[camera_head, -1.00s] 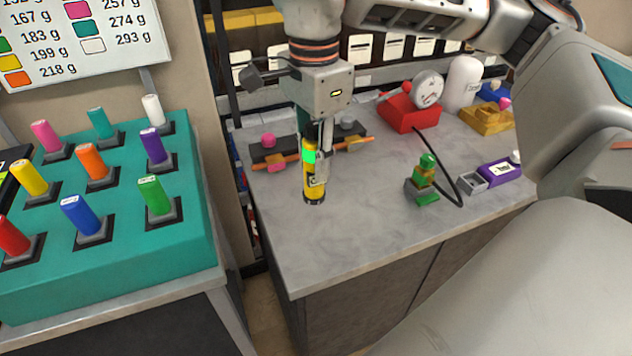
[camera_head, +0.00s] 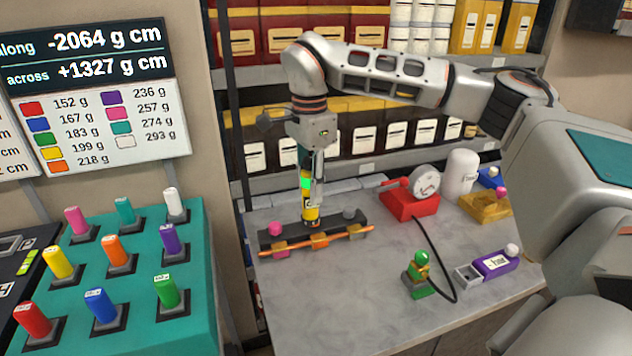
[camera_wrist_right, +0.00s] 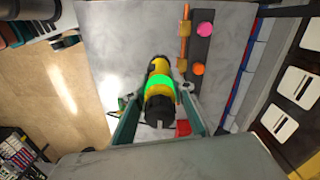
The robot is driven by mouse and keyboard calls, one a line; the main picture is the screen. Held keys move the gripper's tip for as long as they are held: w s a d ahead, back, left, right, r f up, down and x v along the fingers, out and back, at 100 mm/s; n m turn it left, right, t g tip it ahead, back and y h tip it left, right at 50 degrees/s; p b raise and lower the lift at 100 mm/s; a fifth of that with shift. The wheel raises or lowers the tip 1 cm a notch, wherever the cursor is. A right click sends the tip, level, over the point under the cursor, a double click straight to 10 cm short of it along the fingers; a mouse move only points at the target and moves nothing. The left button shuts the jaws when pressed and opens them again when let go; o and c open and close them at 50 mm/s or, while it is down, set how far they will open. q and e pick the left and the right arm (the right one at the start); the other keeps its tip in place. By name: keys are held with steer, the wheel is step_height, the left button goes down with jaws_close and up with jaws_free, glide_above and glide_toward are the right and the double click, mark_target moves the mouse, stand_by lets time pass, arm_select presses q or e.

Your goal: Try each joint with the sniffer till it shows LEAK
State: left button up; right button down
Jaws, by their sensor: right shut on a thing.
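The sniffer (camera_head: 309,213) is a yellow and black stick with a lit green band; I cannot read any word on it. My right gripper (camera_head: 313,188) is shut on it and holds it upright, its lower end in front of or over the dark bar (camera_head: 265,238). An orange pipe (camera_head: 298,246) with several coloured joints runs along the bar's near side. The left joint (camera_head: 281,250), middle joint (camera_head: 319,241) and right joint (camera_head: 350,231) show. Whether the tip touches anything I cannot tell. The wrist view shows the sniffer (camera_wrist_right: 160,75) beside the pipe (camera_wrist_right: 185,35). My left gripper is out of view.
A red gauge block (camera_head: 411,203), a white tank (camera_head: 462,172), a gold block (camera_head: 484,206), a green valve (camera_head: 420,274) with black hose and a purple box (camera_head: 495,264) stand to the right. The grey table (camera_head: 340,300) is clear in front.

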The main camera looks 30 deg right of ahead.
arm_select(q)
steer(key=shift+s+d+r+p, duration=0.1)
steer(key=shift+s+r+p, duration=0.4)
steer(key=shift+p, duration=0.5)
arm_select(e)
steer(key=w+d+f, duration=0.2)
steer(key=f, duration=0.3)
steer(key=w+d+f, duration=0.1)
steer(key=d+f, duration=0.2)
steer(key=f, duration=0.3)
steer(key=shift+w+d+f, duration=0.3)
steer(key=shift+w+d, duration=0.05)
steer(key=shift+w, duration=0.05)
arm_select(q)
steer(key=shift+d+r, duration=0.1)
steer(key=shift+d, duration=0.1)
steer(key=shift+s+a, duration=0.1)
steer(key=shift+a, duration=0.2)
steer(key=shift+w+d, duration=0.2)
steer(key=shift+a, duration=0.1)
arm_select(e)
step_height(320, 180, up, 7)
